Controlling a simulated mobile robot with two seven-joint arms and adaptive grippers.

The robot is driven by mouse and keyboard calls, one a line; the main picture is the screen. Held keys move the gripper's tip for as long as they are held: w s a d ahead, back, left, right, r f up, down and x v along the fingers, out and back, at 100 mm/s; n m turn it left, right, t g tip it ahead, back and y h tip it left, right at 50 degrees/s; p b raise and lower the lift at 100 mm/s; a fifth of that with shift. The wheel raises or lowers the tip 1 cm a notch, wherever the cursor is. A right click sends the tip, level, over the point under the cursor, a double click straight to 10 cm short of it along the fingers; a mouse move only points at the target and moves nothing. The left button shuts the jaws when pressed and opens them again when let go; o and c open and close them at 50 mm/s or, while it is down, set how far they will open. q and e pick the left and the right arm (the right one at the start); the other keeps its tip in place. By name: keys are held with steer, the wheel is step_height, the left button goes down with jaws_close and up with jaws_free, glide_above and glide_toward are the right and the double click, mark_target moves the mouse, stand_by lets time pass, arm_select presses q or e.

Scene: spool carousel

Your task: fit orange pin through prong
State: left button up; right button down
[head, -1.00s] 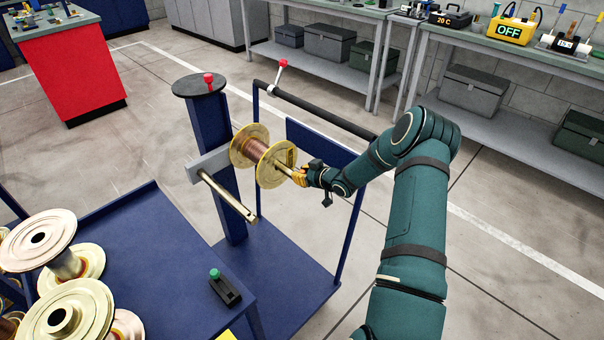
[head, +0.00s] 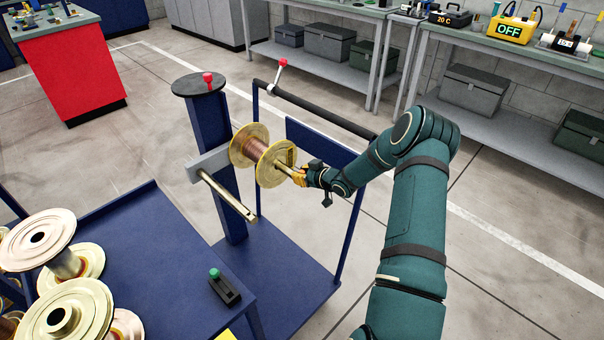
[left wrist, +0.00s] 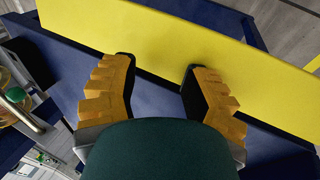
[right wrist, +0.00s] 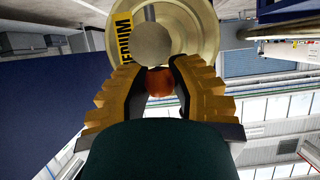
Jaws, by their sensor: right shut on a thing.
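My right gripper (head: 299,176) is at the outer end of the upper prong (head: 287,169), which carries a copper wire spool (head: 262,153). In the right wrist view, its fingers (right wrist: 158,85) are shut on the orange pin (right wrist: 161,81), whose rounded orange head shows between them. The prong's round end face (right wrist: 152,45) is just beyond the pin, in front of the spool flange (right wrist: 195,25). Whether the pin is inside the prong's hole is hidden. The lower prong (head: 228,196) is bare. My left gripper (left wrist: 160,75) is open and empty over a yellow panel (left wrist: 190,45).
The blue carousel post (head: 212,130) has a round top with a red knob (head: 208,78). A blue cart (head: 150,250) at the lower left holds several spools (head: 65,310) and a black block with a green knob (head: 223,285). A black rail (head: 315,112) runs behind the spool.

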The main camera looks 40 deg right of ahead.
arm_select(q)
steer(key=shift+r+p, duration=0.2)
steer(key=shift+p, duration=0.35)
arm_select(e)
steer(key=shift+d+r, duration=0.2)
steer(key=shift+r, duration=0.55)
arm_select(q)
steer(key=shift+r+p, duration=0.85)
steer(key=shift+r, duration=0.1)
arm_select(e)
steer(key=shift+a+r, duration=0.15)
steer(key=shift+r, duration=1.15)
steer(key=shift+w, duration=0.1)
arm_select(q)
steer(key=shift+f+b, duration=1.05)
steer(key=shift+b, duration=0.05)
arm_select(e)
steer(key=shift+f, duration=1.5)
arm_select(q)
steer(key=shift+s+f+b, duration=0.1)
steer(key=shift+f+b, duration=0.3)
steer(key=shift+b, duration=0.05)
arm_select(e)
steer(key=shift+f, duration=0.5)
